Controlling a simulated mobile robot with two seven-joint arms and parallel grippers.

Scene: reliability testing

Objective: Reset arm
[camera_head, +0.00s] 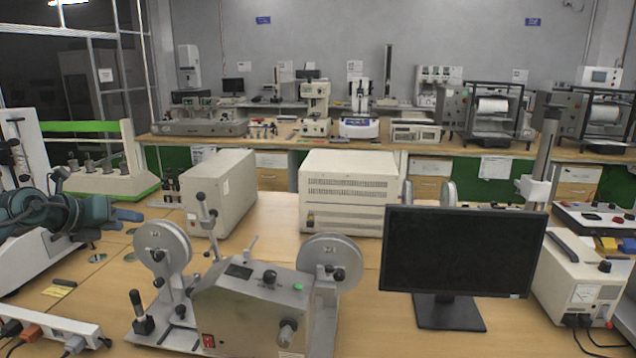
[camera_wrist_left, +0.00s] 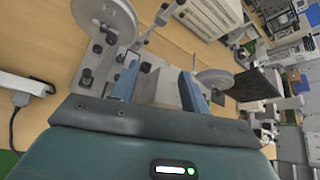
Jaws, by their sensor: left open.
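My left arm, teal and dark, comes in from the left in the head view. Its gripper (camera_head: 130,214) points right, above the table and left of a grey testing machine with two round reels (camera_head: 252,305). In the left wrist view the two blue fingers of this gripper (camera_wrist_left: 160,82) stand apart with nothing held between them. The machine's metal body and reels show beyond the fingers in that view. My right arm and gripper are in neither view.
A black monitor (camera_head: 461,250) stands right of the reel machine. Two beige boxes (camera_head: 348,190) stand behind it. A white power strip (camera_head: 45,328) lies at the front left. A white meter unit (camera_head: 580,280) is at the right. Bare wooden table (camera_head: 100,285) shows left of the machine.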

